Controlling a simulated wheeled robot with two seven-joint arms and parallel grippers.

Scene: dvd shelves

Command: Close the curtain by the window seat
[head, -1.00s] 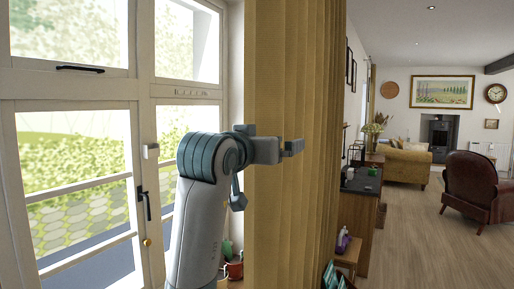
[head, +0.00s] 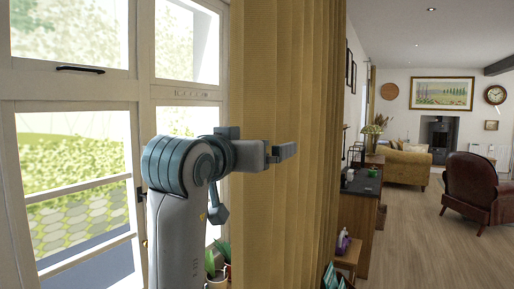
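The mustard-yellow curtain (head: 310,85) hangs in vertical folds at the right of the window (head: 75,165). Its left edge covers a strip of the window frame's right side; most of the panes are uncovered. My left gripper (head: 284,152) is in front of the curtain, at about mid-height in the picture, with its fingers pointing right. It is seen side-on, so I cannot tell whether the fingers are open or shut, or whether they hold cloth. My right gripper is not in view. The window seat cannot be made out.
Potted plants (head: 217,268) stand low by the window, behind my arm. Right of the curtain are a dark-topped cabinet (head: 358,205) and a small wooden stool (head: 347,255). A brown leather armchair (head: 472,185) stands further off. The wooden floor (head: 425,245) between is clear.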

